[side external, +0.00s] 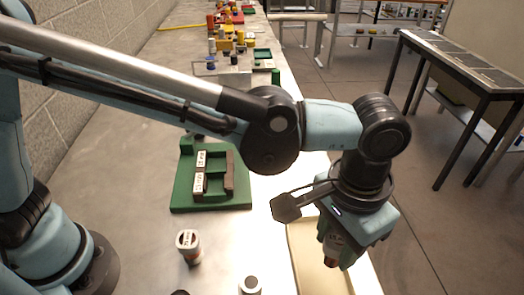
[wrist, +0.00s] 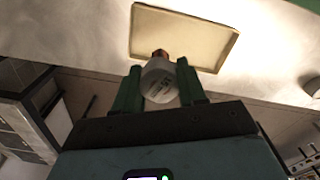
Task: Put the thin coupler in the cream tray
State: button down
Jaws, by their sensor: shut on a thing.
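My gripper (side external: 340,240) points down at the right of the bench in the side view. In the wrist view its green fingers (wrist: 158,88) are shut on a coupler (wrist: 160,86), a pale labelled cylinder with a copper-brown end. The coupler's brown end (side external: 332,262) shows below the fingers in the side view. The cream tray (side external: 303,245) lies below and beside my gripper, partly hidden by it. The wrist view shows the tray's shallow rectangle (wrist: 205,40) beyond the coupler's end. The coupler appears held above the tray's level, and no contact shows.
A white part with an orange-brown band (side external: 188,247) stands on the bench, and a white cylinder (side external: 250,286) stands near the front edge. A green fixture (side external: 210,203) holds white-labelled blocks. Several coloured parts crowd the far bench. The bench's right edge drops to the floor.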

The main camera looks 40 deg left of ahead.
aim_at(331, 267)
jog(key=shift+s+d+f, duration=0.15)
jog(key=shift+d+f, duration=0.1)
jog(key=shift+f, duration=3.2)
jog(key=shift+f, duration=0.6)
jog(key=c, duration=0.6)
grip_release()
jog(key=shift+o, duration=0.2)
notch_tip(331, 267, up, 12)
jog(key=shift+a, duration=0.15)
jog(key=w+a+r+n+t+h, duration=0.15)
jog(key=w+a, duration=0.25)
jog(key=a, duration=0.5)
jog(key=s+a+f+n+t, duration=0.1)
jog(key=a+t, duration=0.1)
jog(key=a, duration=1)
jog(key=s+a+f+n+t+y, duration=0.1)
jog(key=s+a+n+t, duration=0.1)
jog(key=a, duration=1.1)
jog(key=shift+s+a+f+t, duration=0.25)
jog(key=shift+f+t, duration=0.15)
jog(key=shift+t, duration=0.35)
